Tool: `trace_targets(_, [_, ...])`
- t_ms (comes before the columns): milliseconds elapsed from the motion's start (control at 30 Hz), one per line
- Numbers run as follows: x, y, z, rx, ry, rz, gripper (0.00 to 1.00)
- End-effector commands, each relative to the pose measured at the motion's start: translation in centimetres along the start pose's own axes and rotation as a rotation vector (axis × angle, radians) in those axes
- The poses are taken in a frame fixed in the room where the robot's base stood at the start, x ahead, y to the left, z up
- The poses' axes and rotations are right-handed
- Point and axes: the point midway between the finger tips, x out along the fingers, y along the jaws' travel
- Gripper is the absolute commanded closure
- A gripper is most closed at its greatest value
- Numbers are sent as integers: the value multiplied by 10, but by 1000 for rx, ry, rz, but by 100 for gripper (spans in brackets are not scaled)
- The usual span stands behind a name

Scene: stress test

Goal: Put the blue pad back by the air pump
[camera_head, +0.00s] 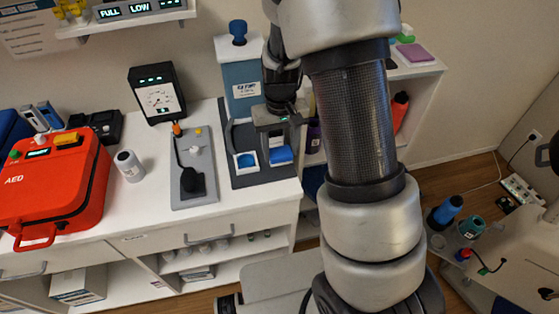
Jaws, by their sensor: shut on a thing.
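My gripper (277,148) points down over the right part of a dark grey tray (232,179) on the white counter. It is shut on a small blue pad (281,156), which shows at its fingertips; whether the pad touches the tray is hard to tell. A second blue piece (245,161) sits in a white-edged square to its left. A blue-grey box with a blue knob (241,75) stands behind the tray.
A grey board with a black corded piece (192,182) lies left of the tray. A white cylinder (129,166) and a red AED case (55,180) stand farther left. My arm hides part of the counter's right end.

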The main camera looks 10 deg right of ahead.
Motion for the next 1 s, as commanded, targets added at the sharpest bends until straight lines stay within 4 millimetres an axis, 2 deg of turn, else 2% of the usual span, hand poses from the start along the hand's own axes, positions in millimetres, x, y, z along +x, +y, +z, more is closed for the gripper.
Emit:
trace_targets(433, [49,0,0,-1,0,1,72])
trace_targets(800, [55,0,-1,-1,2,0,72])
trace_targets(833, [53,0,-1,-1,2,0,46])
trace_targets(900, [53,0,-1,-1,2,0,34])
trace_targets(1000, [53,0,-1,-1,2,0,32])
